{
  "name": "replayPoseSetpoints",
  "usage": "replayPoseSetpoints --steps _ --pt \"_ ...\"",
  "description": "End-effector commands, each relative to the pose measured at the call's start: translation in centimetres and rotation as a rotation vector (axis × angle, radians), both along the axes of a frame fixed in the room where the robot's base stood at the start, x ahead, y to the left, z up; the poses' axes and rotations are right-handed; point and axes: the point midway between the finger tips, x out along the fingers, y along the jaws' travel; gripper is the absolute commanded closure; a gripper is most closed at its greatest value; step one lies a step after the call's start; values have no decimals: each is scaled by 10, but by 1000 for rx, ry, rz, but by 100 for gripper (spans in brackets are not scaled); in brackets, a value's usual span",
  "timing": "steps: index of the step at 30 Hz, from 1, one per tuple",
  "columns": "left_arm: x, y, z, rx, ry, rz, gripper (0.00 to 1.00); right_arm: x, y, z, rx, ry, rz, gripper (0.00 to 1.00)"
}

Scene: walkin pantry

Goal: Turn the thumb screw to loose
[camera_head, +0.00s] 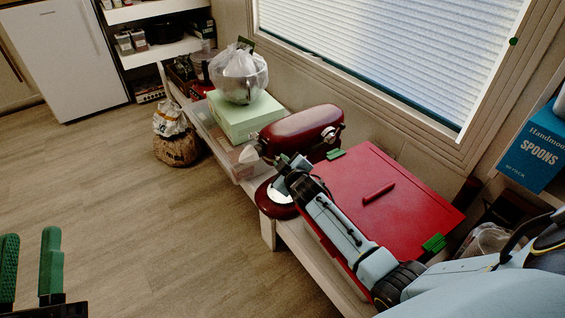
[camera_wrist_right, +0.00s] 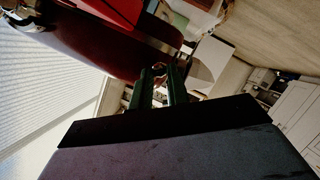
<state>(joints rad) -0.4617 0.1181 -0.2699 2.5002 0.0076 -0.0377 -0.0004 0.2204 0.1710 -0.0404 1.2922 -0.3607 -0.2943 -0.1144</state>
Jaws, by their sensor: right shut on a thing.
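A dark red stand mixer (camera_head: 300,127) stands on the low bench, with its base (camera_head: 277,203) below the head. My right gripper (camera_head: 284,162) is at the near end of the mixer head. In the right wrist view, the mixer head (camera_wrist_right: 95,42) fills the upper left. There, the green fingertips (camera_wrist_right: 160,78) close around a small knob-like part, the thumb screw (camera_wrist_right: 159,69), which is small, dark and mostly hidden by the fingers. My left gripper (camera_head: 30,265) is open and empty over the floor at lower left.
A red box or case (camera_head: 385,200) lies on the bench beside the mixer, under my right arm. A sack (camera_head: 174,145) stands on the floor. The wooden floor at left is clear.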

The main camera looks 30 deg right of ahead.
Motion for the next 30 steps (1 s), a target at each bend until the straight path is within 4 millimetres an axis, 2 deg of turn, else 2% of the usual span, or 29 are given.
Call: replayPoseSetpoints --steps 16,17,21,30 --pt "-2 0 4 -8 -23 -2 64 0 1 0 -29 -4 1 100" --pt "-2 0 4 -8 -23 -2 64 0 1 0 -29 -4 1 80" --pt "-2 0 4 -8 -23 -2 64 0 1 0 -29 -4 1 62" --pt "-2 0 4 -7 -21 -2 64 0 1 0 -29 -3 1 61"
